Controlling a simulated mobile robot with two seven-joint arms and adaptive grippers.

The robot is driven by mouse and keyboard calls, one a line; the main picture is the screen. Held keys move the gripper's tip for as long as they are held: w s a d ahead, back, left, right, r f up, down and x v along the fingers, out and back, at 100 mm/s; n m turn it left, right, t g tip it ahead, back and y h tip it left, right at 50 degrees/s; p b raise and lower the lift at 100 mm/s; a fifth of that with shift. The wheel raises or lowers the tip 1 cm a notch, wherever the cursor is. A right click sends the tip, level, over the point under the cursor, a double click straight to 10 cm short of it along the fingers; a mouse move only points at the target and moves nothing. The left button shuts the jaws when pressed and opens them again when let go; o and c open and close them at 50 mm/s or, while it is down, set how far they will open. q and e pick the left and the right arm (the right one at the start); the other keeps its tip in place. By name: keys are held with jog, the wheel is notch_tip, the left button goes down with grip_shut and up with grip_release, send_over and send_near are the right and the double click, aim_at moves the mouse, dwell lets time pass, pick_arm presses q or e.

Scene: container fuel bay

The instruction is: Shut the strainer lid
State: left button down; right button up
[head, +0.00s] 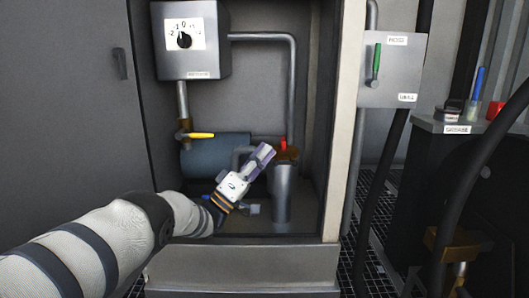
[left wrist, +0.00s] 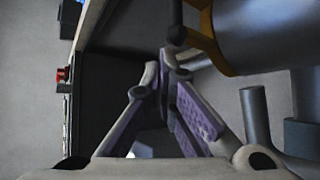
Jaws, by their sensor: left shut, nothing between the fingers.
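The strainer is the upright grey cylinder (head: 283,195) inside the open cabinet. Its brass-brown top (head: 289,154) has a small red part (head: 284,144) above it. Whether the lid stands open or shut I cannot tell. In the left wrist view a large grey cylinder (left wrist: 275,35) with a brass-brown band (left wrist: 213,42) fills the upper right. My left gripper (head: 265,151) is just left of the strainer top, its purple fingers pointing up and right. The fingertips (left wrist: 167,68) meet with nothing between them, close to a dark rounded knob (left wrist: 178,36). My right gripper is out of view.
A blue-grey cylinder (head: 205,158) and a yellow-handled valve (head: 200,136) are behind and left of my gripper. A dial box (head: 187,64) hangs above. The cabinet's right wall post (head: 345,120) is close to the strainer. A green-levered box (head: 391,75) is farther right.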

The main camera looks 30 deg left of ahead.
pick_arm(q)
jog(key=shift+s+f+b, duration=0.1)
jog(key=shift+f+b, duration=0.45)
jog(key=shift+f, duration=0.45)
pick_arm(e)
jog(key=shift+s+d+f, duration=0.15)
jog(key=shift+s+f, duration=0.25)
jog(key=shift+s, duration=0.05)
pick_arm(q)
jog(key=shift+f, duration=0.1)
jog(key=shift+d, duration=0.1)
